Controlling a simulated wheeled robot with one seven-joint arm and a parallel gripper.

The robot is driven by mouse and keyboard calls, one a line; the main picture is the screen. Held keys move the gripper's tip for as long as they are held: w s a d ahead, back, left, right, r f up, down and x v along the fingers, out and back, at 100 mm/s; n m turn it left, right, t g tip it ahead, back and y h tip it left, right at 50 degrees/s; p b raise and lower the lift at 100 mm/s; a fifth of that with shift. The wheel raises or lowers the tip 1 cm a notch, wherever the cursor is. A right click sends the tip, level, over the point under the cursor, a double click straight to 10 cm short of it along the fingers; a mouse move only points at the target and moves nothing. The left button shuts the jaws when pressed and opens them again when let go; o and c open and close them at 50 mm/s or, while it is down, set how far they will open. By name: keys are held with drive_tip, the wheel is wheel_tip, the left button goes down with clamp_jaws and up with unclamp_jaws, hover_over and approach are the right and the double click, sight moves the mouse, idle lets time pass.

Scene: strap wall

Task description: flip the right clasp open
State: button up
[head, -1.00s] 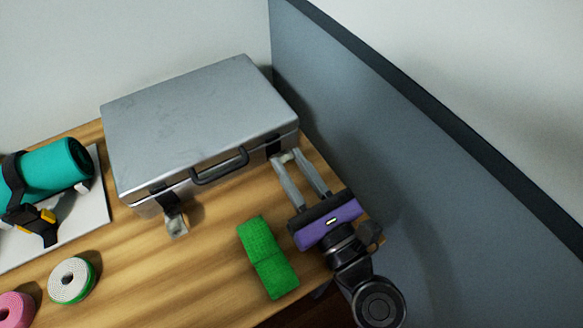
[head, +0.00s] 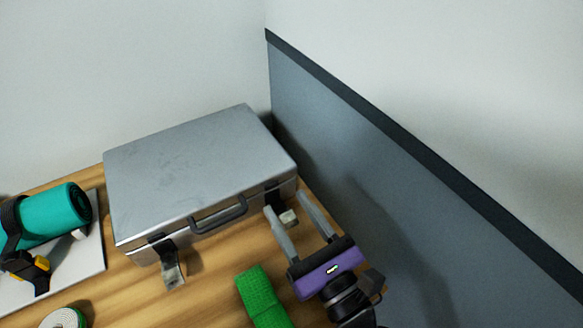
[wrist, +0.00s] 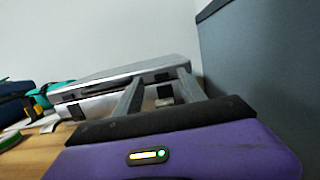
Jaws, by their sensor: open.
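The silver case (head: 190,170) lies closed on the wooden table, its handle on the front. The right clasp (head: 288,217) has a dark mount on the case front and a pale metal tab that sticks out low in front of it. My gripper (head: 287,203) is open, with one finger on each side of this tab; I cannot tell whether either touches it. In the wrist view, my gripper (wrist: 160,76) is at the case's right front, and the right clasp (wrist: 164,101) shows between the fingers. The left clasp (head: 172,271) hangs out from the front.
A grey partition (head: 350,180) stands close to the right of my gripper. A green strap roll (head: 263,297) lies in front of the case. At left, a teal roll (head: 55,213) with a black strap lies on a pale board (head: 88,262). A white-and-green roll (head: 64,319) is at the bottom left.

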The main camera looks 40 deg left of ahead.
sight(291, 223)
wheel_tip(291, 223, up, 19)
drive_tip(key=p, duration=0.7)
